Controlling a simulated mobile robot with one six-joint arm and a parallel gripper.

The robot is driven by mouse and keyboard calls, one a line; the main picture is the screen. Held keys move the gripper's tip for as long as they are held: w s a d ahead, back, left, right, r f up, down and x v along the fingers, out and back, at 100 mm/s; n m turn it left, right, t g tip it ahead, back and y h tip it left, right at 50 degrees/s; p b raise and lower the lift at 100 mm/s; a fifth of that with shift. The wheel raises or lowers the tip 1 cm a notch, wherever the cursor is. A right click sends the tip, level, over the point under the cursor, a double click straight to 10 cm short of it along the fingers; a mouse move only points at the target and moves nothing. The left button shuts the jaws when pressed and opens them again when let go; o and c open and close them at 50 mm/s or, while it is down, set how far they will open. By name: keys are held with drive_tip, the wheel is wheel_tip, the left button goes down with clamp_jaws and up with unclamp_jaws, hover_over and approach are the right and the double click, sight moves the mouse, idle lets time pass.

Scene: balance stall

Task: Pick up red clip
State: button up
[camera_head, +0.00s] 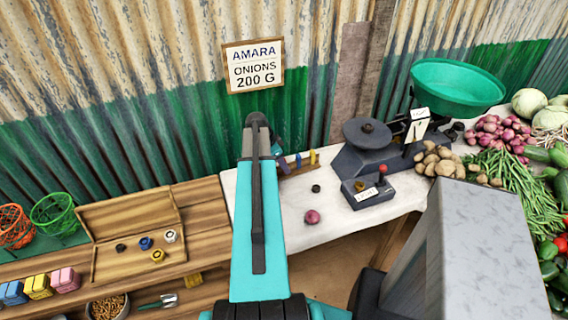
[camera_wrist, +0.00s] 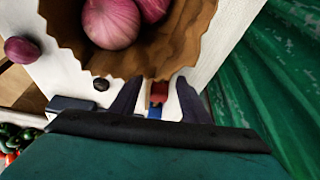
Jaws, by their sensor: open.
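A small red piece, which looks like the red clip (camera_wrist: 158,90), shows in the wrist view between the two dark fingers of my gripper (camera_wrist: 158,82). The fingers are open, with one on each side of it and gaps between. A blue piece (camera_wrist: 155,112) shows just below it, partly hidden by my wrist.
A brown paper bag (camera_wrist: 70,38) holding onions is close beyond my fingers. A loose onion (camera_head: 312,216) and a small black weight (camera_head: 316,188) lie on the white counter (camera_head: 345,222). A scale (camera_head: 368,160) with a green pan (camera_head: 455,90) stands right. Corrugated wall (camera_wrist: 265,75) is near.

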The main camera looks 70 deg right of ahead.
drive_tip(key=shift+s+d+f, duration=0.15)
drive_tip(key=shift+s+f, duration=0.05)
drive_tip(key=shift+f, duration=0.45)
clamp_jaws()
drive_tip(key=shift+r, duration=0.15)
drive_tip(key=shift+r+b, duration=1.25)
drive_tip(key=shift+r, duration=3.65)
drive_tip(key=shift+w, duration=0.1)
